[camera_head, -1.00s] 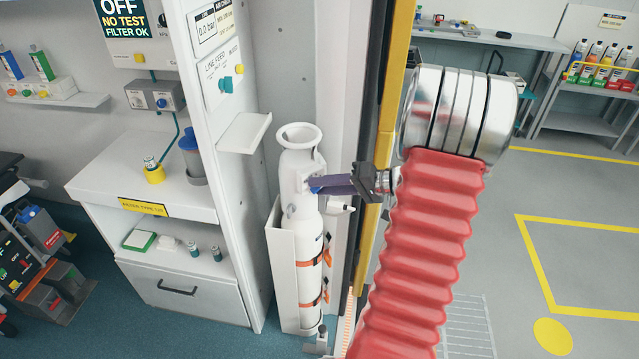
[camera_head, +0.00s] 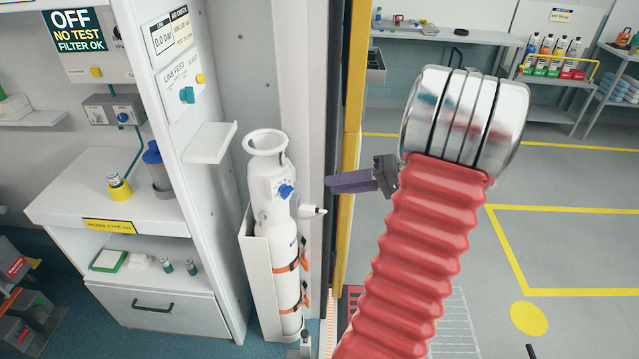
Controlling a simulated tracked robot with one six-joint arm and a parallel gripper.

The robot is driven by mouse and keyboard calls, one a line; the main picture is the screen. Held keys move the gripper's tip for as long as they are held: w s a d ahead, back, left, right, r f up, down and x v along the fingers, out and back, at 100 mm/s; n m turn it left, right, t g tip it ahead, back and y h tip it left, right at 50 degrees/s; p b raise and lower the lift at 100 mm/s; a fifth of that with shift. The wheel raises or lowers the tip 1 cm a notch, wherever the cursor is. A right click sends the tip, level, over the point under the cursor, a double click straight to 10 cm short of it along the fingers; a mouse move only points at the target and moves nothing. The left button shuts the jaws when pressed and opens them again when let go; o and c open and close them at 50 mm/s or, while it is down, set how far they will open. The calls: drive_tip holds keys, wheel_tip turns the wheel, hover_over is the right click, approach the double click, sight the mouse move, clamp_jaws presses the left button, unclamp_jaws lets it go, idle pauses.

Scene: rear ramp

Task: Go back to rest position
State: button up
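My arm, with a red ribbed sleeve and a silver joint, stands in the middle right of the view. My gripper (camera_head: 350,182) points left from behind it, with dark purple fingers. I see the fingers edge-on, so their gap does not show. A white gas cylinder (camera_head: 277,215) with a ring-shaped top and a blue valve knob (camera_head: 286,191) stands upright in a white holder (camera_head: 258,280), held by orange straps. The gripper is to the right of the knob, apart from it.
A yellow-edged door frame (camera_head: 352,125) stands close behind my gripper. A white shelf unit (camera_head: 110,215) is at the left. A workbench (camera_head: 440,34) and a rack of bottles (camera_head: 555,70) stand far back right. The grey floor at the right is largely clear.

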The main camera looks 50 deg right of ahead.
drive_tip(key=shift+s+d+r, duration=0.15)
drive_tip(key=shift+s+d, duration=0.05)
drive_tip(key=shift+s, duration=0.2)
idle(0.4)
drive_tip(key=s+a+f+m+g, duration=0.3)
drive_tip(key=s+f+m, duration=0.1)
drive_tip(key=f, duration=0.2)
drive_tip(key=a+g+h, duration=0.2)
drive_tip(key=a+g, duration=0.3)
drive_tip(key=a, duration=0.4)
drive_tip(key=a+r+n+h, duration=0.1)
drive_tip(key=a+r+n, duration=0.3)
drive_tip(key=a, duration=0.5)
drive_tip(key=a+r+n+t+h, duration=0.1)
drive_tip(key=a+r+n, duration=0.3)
drive_tip(key=a, duration=0.4)
drive_tip(key=a+r+n+h, duration=0.2)
drive_tip(key=a+r+n, duration=0.2)
drive_tip(key=a, duration=0.5)
drive_tip(key=shift+s+a+h, duration=0.3)
drive_tip(key=shift+h, duration=0.1)
drive_tip(key=shift+w, duration=0.1)
